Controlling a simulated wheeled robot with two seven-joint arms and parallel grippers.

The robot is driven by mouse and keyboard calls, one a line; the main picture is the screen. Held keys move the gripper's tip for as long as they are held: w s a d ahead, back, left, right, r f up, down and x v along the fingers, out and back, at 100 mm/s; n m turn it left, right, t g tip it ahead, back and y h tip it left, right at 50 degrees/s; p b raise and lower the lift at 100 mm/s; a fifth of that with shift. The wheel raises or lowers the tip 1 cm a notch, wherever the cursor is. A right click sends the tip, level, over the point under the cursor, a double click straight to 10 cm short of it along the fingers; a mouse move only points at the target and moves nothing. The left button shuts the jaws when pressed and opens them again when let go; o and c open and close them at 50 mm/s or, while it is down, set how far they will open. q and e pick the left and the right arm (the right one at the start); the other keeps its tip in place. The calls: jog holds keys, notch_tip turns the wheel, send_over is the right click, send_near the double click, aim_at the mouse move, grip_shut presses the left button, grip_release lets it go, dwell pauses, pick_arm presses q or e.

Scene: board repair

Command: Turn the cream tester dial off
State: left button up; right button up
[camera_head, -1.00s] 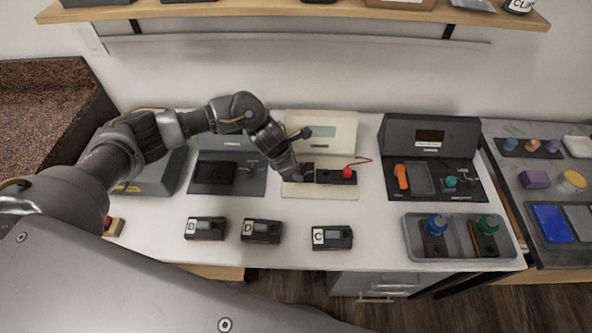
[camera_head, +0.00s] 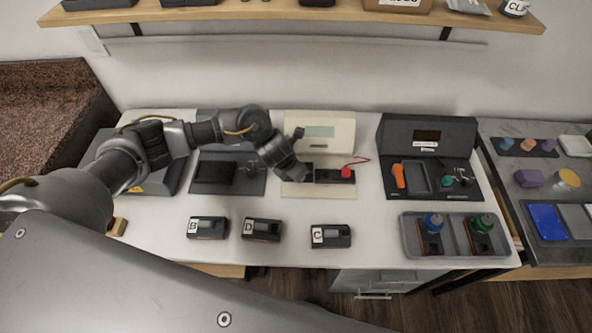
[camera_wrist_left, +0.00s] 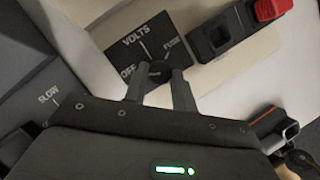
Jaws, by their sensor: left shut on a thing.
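The cream tester (camera_head: 331,131) stands at the back middle of the white table, with a display on its sloped face and a dark tray on its base. My left gripper (camera_head: 299,177) reaches down to the left part of that base. In the left wrist view its two fingers (camera_wrist_left: 160,88) are shut on the round dark dial (camera_wrist_left: 157,72). The dial's black plate reads VOLTS, OFF and FUSE; the fingers partly cover the dial, and I cannot tell where it points. A red block (camera_head: 346,173) sits at the tray's right end. My right gripper is out of view.
Three black modules marked B (camera_head: 208,228), D (camera_head: 262,230) and C (camera_head: 330,236) lie in front. Dark testers stand left (camera_head: 232,173) and right (camera_head: 430,135) of the cream one. A grey tray (camera_head: 409,240) is at front right.

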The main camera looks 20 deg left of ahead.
pick_arm(q)
jog(key=shift+s, duration=0.1)
jog(key=o, duration=1)
jog(key=shift+r, duration=0.1)
jog(key=p+v, duration=0.1)
jog(key=v, duration=0.9)
jog(key=shift+s+a+r, duration=0.1)
jog(key=shift+s+r, duration=0.05)
jog(key=shift+r, duration=0.1)
